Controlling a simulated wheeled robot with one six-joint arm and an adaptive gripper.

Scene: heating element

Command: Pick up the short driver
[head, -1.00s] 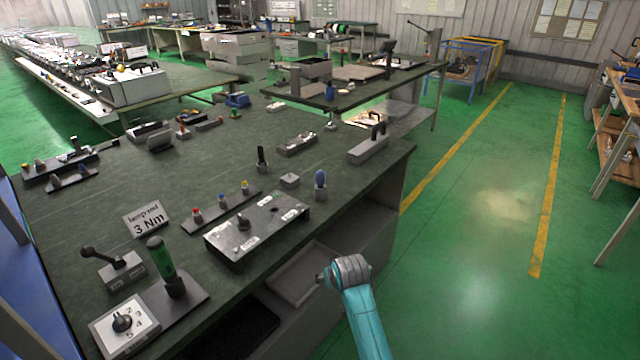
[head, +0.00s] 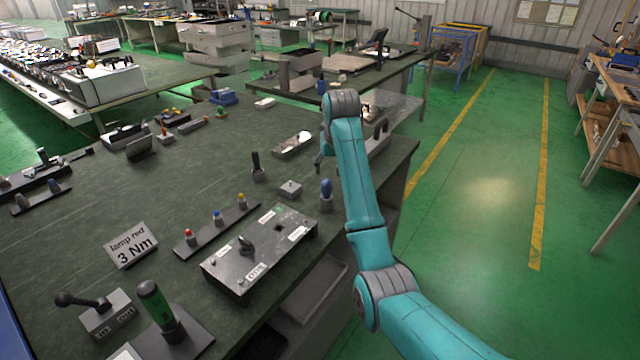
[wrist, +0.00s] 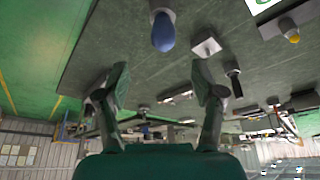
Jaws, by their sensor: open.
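Three upright handled tools stand in holders on the dark green bench; no label shows which is the short driver. One has a blue handle (head: 326,188), near the bench's right edge; it also shows in the wrist view (wrist: 163,32). A black-handled one (head: 256,163) stands behind and left of it, also in the wrist view (wrist: 234,80). A larger green-handled one (head: 155,304) is at front left. My gripper (wrist: 159,78) is open and empty, with the blue handle beyond its fingertips. In the head view my arm mostly hides it, beside the bench's right side.
A metal box with a knob (head: 258,252) and a strip with red, blue and yellow pegs (head: 215,230) lie near the front. A small grey block (head: 290,189) sits beside the blue handle. A "lamp red 3 Nm" sign (head: 132,246) stands left. Bare bench lies at centre left.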

